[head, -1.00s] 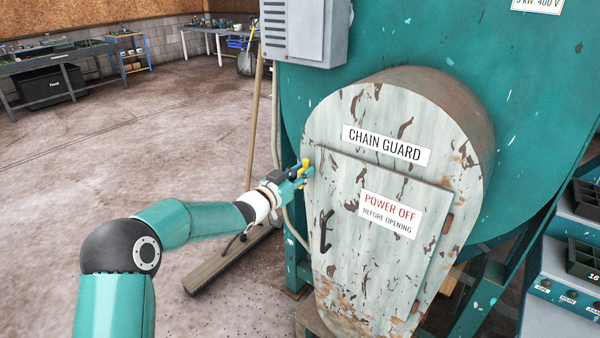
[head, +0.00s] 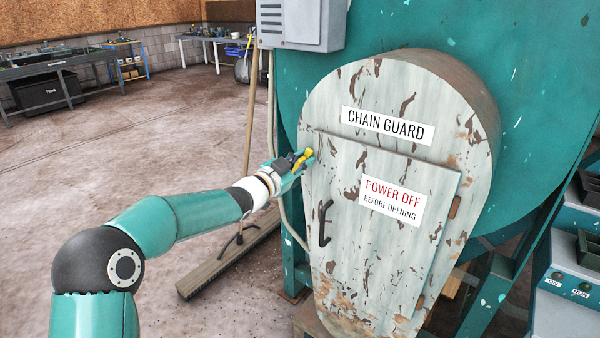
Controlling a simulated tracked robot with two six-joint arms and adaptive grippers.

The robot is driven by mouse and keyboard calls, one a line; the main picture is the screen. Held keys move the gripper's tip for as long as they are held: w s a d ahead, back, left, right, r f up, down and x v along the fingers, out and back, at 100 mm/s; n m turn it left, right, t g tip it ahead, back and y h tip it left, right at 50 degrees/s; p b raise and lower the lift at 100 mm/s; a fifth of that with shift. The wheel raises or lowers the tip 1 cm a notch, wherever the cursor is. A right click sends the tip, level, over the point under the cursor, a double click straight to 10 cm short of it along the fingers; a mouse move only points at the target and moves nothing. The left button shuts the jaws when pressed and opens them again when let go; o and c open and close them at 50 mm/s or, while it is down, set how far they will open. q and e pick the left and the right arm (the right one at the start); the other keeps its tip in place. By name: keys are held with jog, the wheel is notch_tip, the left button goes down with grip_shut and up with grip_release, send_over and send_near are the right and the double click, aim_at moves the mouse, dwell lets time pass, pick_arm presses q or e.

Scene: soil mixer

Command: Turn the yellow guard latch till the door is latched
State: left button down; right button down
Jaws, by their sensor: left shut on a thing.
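The yellow guard latch (head: 307,154) sits at the upper left edge of the door on the grey, rust-flaked chain guard. My left gripper (head: 297,163) is shut on the latch; its fingers hide part of it. The latch's visible yellow part slants up to the right. The guard door (head: 345,235) lies in the guard's front, with a black handle (head: 325,223) at its left side. A slim gap or edge shows along the door's right side; I cannot tell whether the door is fully flush. My right gripper is not in view.
A broom (head: 230,262) leans by the mixer, its head on the floor below my left forearm. A grey electrical box (head: 300,22) is above the guard. A teal control console (head: 570,285) stands at the right. The floor at left is open.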

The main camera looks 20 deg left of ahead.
aim_at(312, 167)
pick_arm(q)
jog(key=f+m+b, duration=0.1)
jog(key=m, duration=0.1)
jog(key=m+b, duration=0.1)
jog(key=b, duration=0.1)
jog(key=shift+s+d+f+m+b, duration=0.1)
jog(key=shift+d+f+m+b, duration=0.1)
jog(key=shift+f+m+b, duration=0.15)
jog(key=shift+s+d+f+m+b, duration=0.1)
jog(key=shift+f+m+b, duration=0.1)
jog(key=shift+m+b, duration=1.1)
jog(key=shift+w+d+f+m+b, duration=0.1)
jog(key=shift+f+m+b, duration=0.15)
jog(key=shift+m+b, duration=1.05)
jog(key=shift+s+d+f+m+b, duration=0.15)
jog(key=shift+m+b, duration=0.4)
jog(key=shift+m, duration=1.4)
jog(key=shift+a, duration=0.1)
jog(key=c, duration=1.1)
grip_release()
jog(key=shift+r, duration=0.15)
jog(key=shift+r, duration=0.1)
